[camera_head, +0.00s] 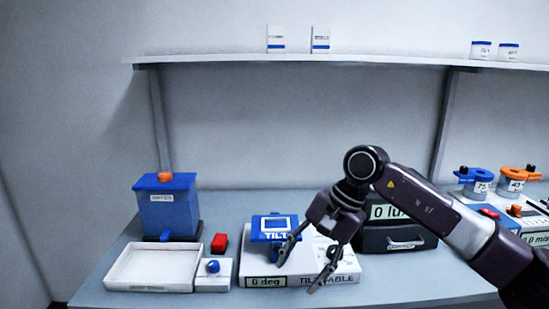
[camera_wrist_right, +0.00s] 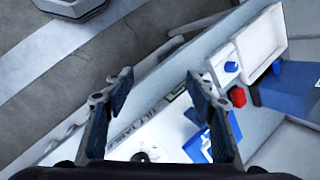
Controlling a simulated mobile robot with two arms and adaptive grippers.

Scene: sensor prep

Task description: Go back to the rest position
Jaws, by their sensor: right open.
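My right gripper (camera_head: 303,265) is open above the front of the white tilt table (camera_head: 350,277), which reads "0 deg". Nothing is between its fingers. In the right wrist view the open fingers (camera_wrist_right: 165,100) frame the tilt table's front edge and the bench edge. The blue tilt platform (camera_head: 268,228) stands on the tilt table just left of the gripper. My left gripper does not show in either view.
A white tray (camera_head: 150,284), a blue water container (camera_head: 168,212), a red block (camera_head: 219,243) and a blue knob (camera_head: 213,266) stand to the left. A dark box (camera_head: 398,238) is behind my right arm. Labelled jars (camera_head: 478,183) stand further right. The front bench strip (camera_head: 215,300) is clear.

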